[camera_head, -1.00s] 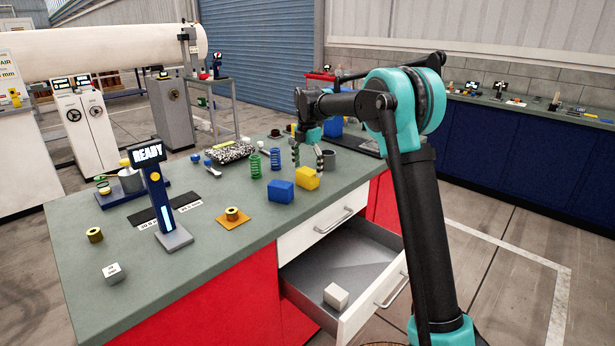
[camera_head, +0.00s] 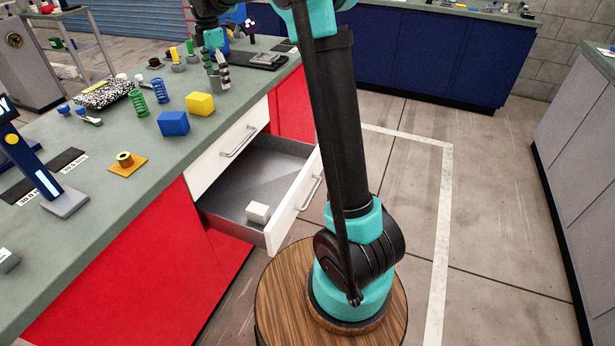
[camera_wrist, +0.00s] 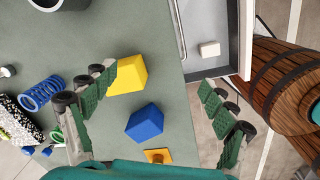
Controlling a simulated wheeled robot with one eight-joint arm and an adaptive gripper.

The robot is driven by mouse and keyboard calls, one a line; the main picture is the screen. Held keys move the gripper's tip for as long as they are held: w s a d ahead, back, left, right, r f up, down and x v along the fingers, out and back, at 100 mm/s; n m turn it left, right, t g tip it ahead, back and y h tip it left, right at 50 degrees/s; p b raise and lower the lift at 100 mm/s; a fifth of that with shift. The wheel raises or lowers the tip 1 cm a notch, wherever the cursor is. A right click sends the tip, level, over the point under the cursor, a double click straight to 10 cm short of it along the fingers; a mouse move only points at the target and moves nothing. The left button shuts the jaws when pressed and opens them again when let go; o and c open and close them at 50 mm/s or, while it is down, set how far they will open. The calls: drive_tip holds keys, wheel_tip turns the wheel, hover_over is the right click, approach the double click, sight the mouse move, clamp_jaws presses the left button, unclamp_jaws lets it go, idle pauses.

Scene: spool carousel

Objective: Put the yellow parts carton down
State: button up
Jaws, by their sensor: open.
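The yellow parts carton (camera_head: 200,104) sits on the green-grey bench top, close to its front edge and behind a blue carton (camera_head: 173,123). My gripper (camera_head: 217,72) is above the bench, just beyond the yellow carton in the head view. In the wrist view the yellow carton (camera_wrist: 128,75) shows beside the left finger, which overlaps its edge, and the blue carton (camera_wrist: 144,122) lies between the fingers' lines of sight. My gripper (camera_wrist: 160,110) is open with its fingers wide apart and nothing between them. The carton looks free of the gripper.
An open drawer (camera_head: 262,180) holds a white block (camera_head: 258,212) below the bench edge. Green (camera_head: 138,103) and blue springs (camera_head: 159,90) stand left of the cartons. Bare bench top lies around the blue carton.

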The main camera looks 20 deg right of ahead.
drive_tip(key=s+d+f+m+t, duration=0.1)
drive_tip(key=s+d+f+m, duration=0.45)
drive_tip(key=s+d, duration=0.2)
drive_tip(key=s+d+f+m+t, duration=0.1)
drive_tip(key=s+d+f+m, duration=0.3)
drive_tip(key=s+d+m, duration=0.4)
drive_tip(key=s+d+f+m, duration=0.3)
drive_tip(key=s+f+m, duration=0.1)
drive_tip(key=s, duration=0.5)
drive_tip(key=s+d+f+m+t, duration=0.1)
drive_tip(key=s+d+f+m, duration=0.2)
drive_tip(key=s, duration=0.7)
wheel_tip(320, 180, down, 4)
drive_tip(key=shift+f+m, duration=0.1)
drive_tip(key=shift+m, duration=1.15)
drive_tip(key=shift+w, duration=0.1)
drive_tip(key=shift+c, duration=0.3)
